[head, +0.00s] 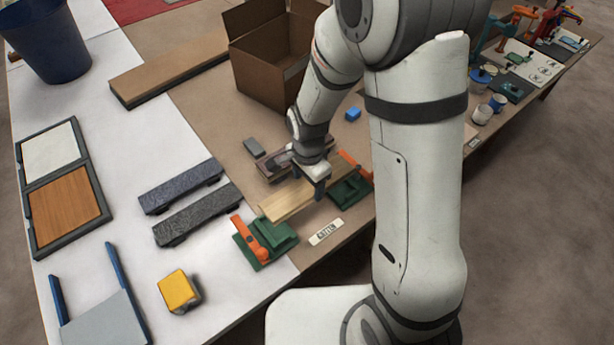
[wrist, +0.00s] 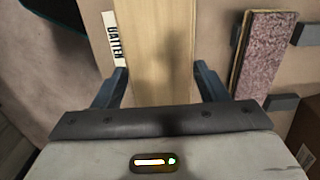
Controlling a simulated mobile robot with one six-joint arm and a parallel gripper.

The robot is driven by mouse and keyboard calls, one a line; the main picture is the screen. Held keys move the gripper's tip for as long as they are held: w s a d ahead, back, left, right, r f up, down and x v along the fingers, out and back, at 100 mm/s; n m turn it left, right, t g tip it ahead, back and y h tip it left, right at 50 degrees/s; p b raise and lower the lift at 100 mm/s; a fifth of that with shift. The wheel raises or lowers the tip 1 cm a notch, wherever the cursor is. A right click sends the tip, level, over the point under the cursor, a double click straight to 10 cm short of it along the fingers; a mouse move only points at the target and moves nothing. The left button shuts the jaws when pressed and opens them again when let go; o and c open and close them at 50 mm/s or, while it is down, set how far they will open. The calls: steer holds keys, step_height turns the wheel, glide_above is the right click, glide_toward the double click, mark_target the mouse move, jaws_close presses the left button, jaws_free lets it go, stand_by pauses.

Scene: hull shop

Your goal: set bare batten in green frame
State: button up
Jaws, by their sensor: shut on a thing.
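The bare batten (head: 287,203) is a pale, plain wooden strip. My gripper (head: 319,188) is shut on it near its middle, and in the wrist view the batten (wrist: 150,45) runs lengthwise between the two fingers. The green frame shows as two green blocks with orange levers, a left one (head: 283,238) and a right one (head: 345,192). The batten spans from near one block to the other. I cannot tell whether it touches them or hangs just above. My gripper and arm hide part of the right side.
A label plate (head: 326,232) lies in front of the frame. Behind is a purplish padded strip (wrist: 262,55) on grey blocks. Two dark grey covered bars (head: 195,213) lie left, a yellow block (head: 178,290) front left. An open cardboard box (head: 265,60) stands behind.

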steer(key=shift+d+f+b, duration=0.1)
steer(key=shift+f+b, duration=2.2)
steer(key=shift+f, duration=1.05)
steer(key=shift+f+b, duration=0.15)
steer(key=shift+b, duration=0.15)
steer(key=shift+f+b, duration=0.45)
steer(key=shift+f, duration=0.05)
steer(key=shift+f+b, duration=0.5)
steer(key=shift+f, duration=0.05)
steer(key=o, duration=1.1)
steer(key=shift+o, duration=0.2)
steer(key=shift+r, duration=0.1)
